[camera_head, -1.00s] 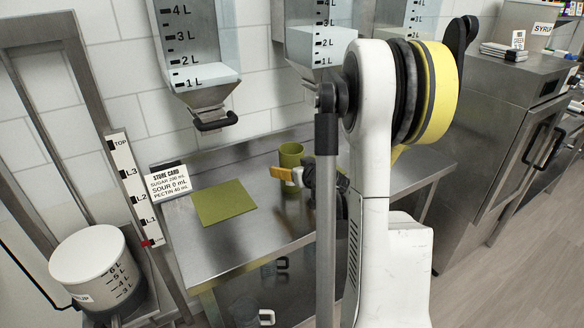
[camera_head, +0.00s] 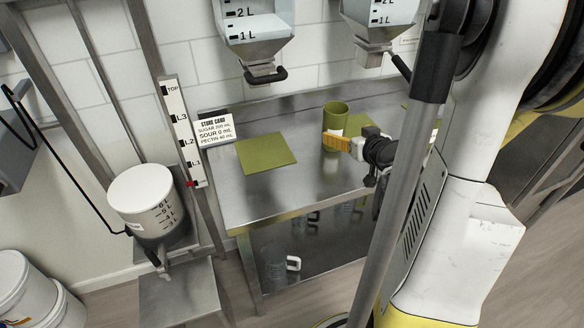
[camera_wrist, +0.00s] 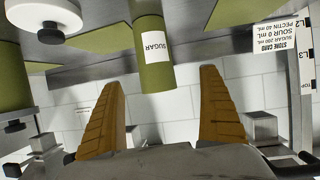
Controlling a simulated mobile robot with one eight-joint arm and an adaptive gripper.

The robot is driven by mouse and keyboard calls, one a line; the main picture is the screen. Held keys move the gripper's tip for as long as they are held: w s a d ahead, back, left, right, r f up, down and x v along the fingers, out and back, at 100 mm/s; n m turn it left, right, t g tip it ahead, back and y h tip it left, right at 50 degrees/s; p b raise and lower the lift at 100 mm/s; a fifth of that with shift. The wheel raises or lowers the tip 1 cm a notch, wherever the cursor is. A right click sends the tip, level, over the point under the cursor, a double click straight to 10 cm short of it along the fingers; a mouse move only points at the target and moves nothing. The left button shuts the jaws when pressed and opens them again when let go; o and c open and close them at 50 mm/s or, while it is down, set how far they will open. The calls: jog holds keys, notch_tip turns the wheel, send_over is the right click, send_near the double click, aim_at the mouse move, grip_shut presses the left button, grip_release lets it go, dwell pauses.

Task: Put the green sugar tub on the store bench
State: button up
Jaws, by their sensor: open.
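The green sugar tub (camera_head: 336,115) stands upright on the steel store bench (camera_head: 292,193), near its back. In the wrist view the tub (camera_wrist: 153,62) has a white SUGAR label facing me and hangs inverted in the picture. My gripper (camera_head: 338,143) is in front of the tub, low against it in the picture. In the wrist view my gripper (camera_wrist: 162,75) is open, with its two orange fingers spread wide and the tub centred between them. Nothing is held. Whether the fingertips reach alongside the tub cannot be told.
A flat green mat (camera_head: 266,153) lies left of the tub, with the store card (camera_head: 214,131) behind it. Another green mat (camera_head: 357,123) partly shows to the right. Dispensers (camera_head: 258,40) hang above. A white-lidded container (camera_head: 145,195) stands left. Clear jugs are on the lower shelf.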

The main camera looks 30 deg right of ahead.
jog(key=w+a+r+n+g+y, duration=0.1)
jog(key=a+r+n+g+y, duration=0.2)
jog(key=a, duration=1.7)
jog(key=s+a+r+g+y, duration=0.1)
jog(key=s+a+r+g, duration=0.1)
jog(key=s+a, duration=0.9)
jog(key=shift+s+a+n, duration=0.3)
jog(key=shift+a+n, duration=0.1)
jog(key=shift+a, duration=0.4)
